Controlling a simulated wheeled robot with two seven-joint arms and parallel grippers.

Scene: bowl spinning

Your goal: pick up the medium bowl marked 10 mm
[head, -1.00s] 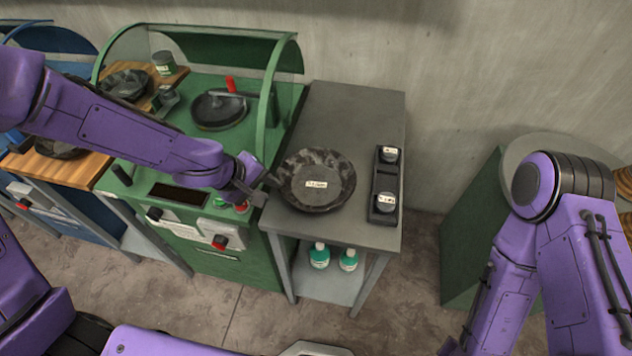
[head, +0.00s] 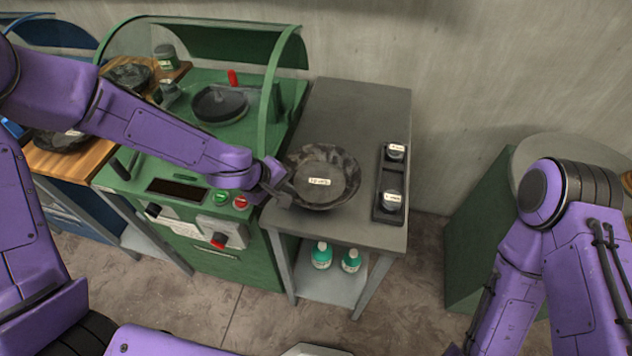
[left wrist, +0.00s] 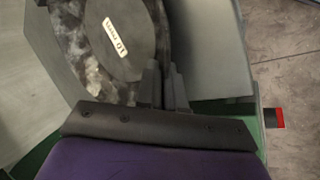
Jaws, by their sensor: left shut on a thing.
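The bowl marked 10 mm (head: 322,168) is dark with a mottled grey rim and a pale label on its flat middle. It is over the grey side table, and I cannot tell whether it still touches the top. My left gripper (head: 284,192) is shut on the bowl's near left rim. In the left wrist view the bowl (left wrist: 120,45) fills the upper left, with the left gripper's fingers (left wrist: 163,88) at its edge. My right arm shows at the right, with its gripper out of view.
The grey table (head: 335,105) also bears a dark tray (head: 377,209) with two labelled round pieces. A green machine (head: 190,245) with a curved clear hood stands left. Green bottles (head: 322,255) stand on the shelf below. A green cabinet (head: 470,240) is at the right.

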